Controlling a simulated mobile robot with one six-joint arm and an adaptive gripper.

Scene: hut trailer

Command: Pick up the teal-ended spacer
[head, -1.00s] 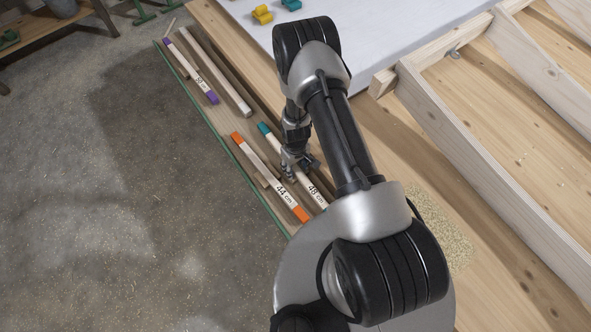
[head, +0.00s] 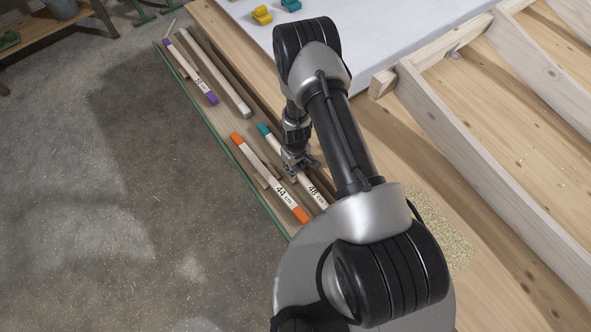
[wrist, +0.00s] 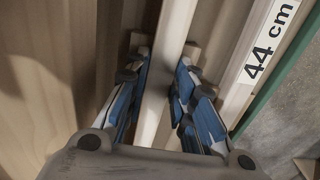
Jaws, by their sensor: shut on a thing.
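The teal-ended spacer (head: 315,191) is a pale wooden bar with a "48 cm" label; its far teal end shows and its near end is hidden behind my arm. My gripper (head: 295,165) is at its middle in the head view. In the wrist view my gripper (wrist: 164,95) has its blue-padded fingers on both sides of a pale bar, the teal-ended spacer (wrist: 172,40), and is shut on it. Whether the spacer is clear of the surface below cannot be told.
The purple-ended spacer (head: 196,73) and a plain bar (head: 217,73) lie farther back. A green edge (head: 226,138) borders the concrete floor. A timber frame (head: 450,130) stands right.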

